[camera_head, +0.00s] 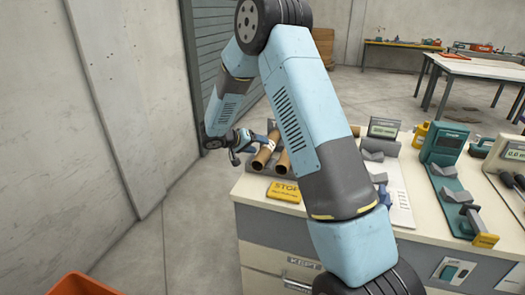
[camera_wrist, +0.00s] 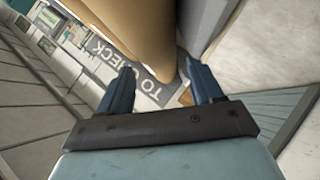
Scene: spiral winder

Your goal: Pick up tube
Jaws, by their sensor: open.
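Brown cardboard tubes lie at the left end of the workbench, one (camera_head: 265,152) beside my gripper and another (camera_head: 284,163) just right of it. Part of a further brown tube (camera_head: 346,158) shows behind my arm. My gripper (camera_head: 243,141) is at the left tube in the head view, its fingers partly hidden there. In the wrist view my gripper (camera_wrist: 158,68) is open, with two blue fingers apart. A large brown tube (camera_wrist: 150,30) fills the space just beyond the fingertips. I cannot tell whether they touch it.
A grey "TO CHECK" surface (camera_wrist: 115,65) lies under the tube. A yellow STOP block (camera_head: 283,191) sits at the bench's front left. Green gauges (camera_head: 444,145) stand to the right. An orange bin (camera_head: 80,285) is at bottom left.

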